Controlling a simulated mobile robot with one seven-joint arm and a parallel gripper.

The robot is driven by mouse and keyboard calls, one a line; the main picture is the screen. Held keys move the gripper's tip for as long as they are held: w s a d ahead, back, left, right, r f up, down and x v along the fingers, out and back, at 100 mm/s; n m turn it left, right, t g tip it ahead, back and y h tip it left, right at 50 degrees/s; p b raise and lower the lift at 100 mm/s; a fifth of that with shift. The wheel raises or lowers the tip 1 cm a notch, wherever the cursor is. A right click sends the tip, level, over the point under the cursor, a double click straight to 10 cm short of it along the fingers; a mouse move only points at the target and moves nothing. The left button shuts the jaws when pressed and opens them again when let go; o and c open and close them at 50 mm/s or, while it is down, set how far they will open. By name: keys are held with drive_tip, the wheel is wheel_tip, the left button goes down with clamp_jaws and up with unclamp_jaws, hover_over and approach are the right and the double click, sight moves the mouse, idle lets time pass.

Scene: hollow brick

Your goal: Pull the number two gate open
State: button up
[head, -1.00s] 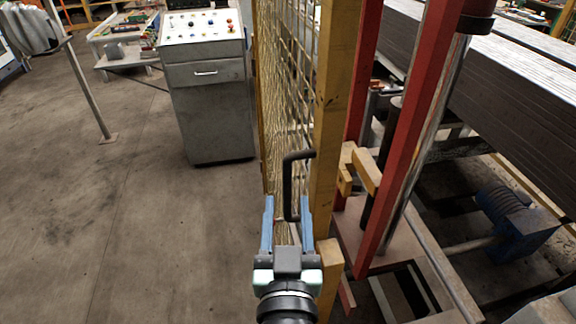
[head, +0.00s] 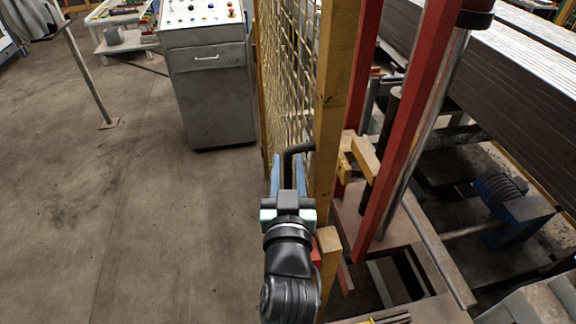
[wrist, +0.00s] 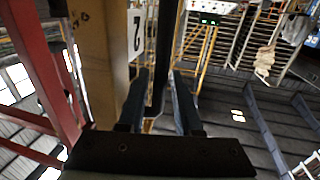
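The number two gate is a yellow-framed mesh panel (head: 335,110) in the head view. Its black bar handle (head: 298,148) is on the near post, mostly hidden behind my gripper. My gripper (head: 288,168) is at the handle, with its blue fingers pointing away from me. In the wrist view the fingers (wrist: 161,78) are apart, one on each side of the dark upright handle bar (wrist: 164,45). A gap shows between them, and I cannot tell whether either touches the bar.
A grey control cabinet (head: 208,90) stands left of the gate. Open concrete floor (head: 150,220) lies to the left and in front. A red post (head: 405,130) and machinery with a blue motor (head: 515,205) are close on the right. A thin stand (head: 88,75) is at far left.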

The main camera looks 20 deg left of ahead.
clamp_jaws()
idle(1.1)
